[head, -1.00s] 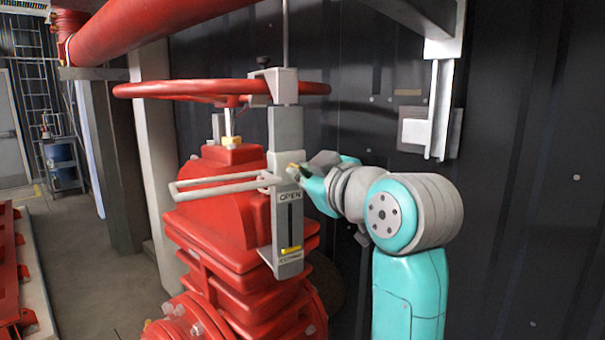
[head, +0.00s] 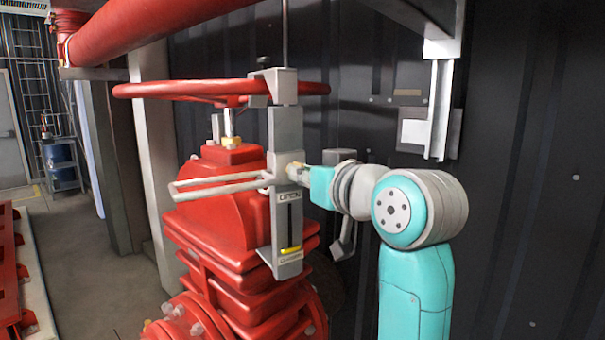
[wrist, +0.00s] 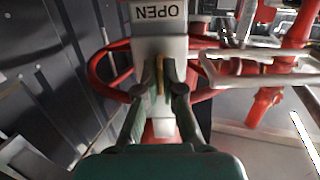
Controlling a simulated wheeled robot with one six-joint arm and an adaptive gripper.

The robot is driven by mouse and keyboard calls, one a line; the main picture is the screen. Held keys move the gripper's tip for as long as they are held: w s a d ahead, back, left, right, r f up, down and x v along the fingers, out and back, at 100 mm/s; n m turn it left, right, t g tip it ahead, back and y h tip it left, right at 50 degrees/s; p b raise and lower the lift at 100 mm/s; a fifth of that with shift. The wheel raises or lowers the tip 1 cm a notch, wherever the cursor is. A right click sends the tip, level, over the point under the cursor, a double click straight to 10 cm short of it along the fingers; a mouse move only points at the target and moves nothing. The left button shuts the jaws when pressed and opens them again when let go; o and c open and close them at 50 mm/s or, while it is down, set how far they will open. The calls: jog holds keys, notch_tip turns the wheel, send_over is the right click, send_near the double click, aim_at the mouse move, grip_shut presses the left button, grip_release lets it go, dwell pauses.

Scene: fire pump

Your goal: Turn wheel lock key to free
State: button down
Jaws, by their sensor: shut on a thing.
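The wheel lock (head: 285,130) is a grey upright box hung at the rim of a red handwheel (head: 200,88). Its front carries an OPEN label and a slot with a yellow marker near the bottom. The brass key (wrist: 159,78) sits in the lock face above the label. My gripper (head: 299,172) reaches in from the right and is shut on the key. In the wrist view, my gripper (wrist: 160,72) has one finger on each side of the key, against the lock. The fingers partly hide the key in the head view.
A grey looped handle (head: 220,185) sticks out left of the lock. The red valve body (head: 225,215) stands below. A red pipe (head: 150,35) crosses above, and a dark ribbed wall (head: 520,200) is close behind. Open floor (head: 90,270) lies to the left.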

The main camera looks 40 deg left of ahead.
jog(key=shift+f, duration=0.1)
jog(key=c, duration=1.3)
grip_release()
jog(key=v, duration=1.2)
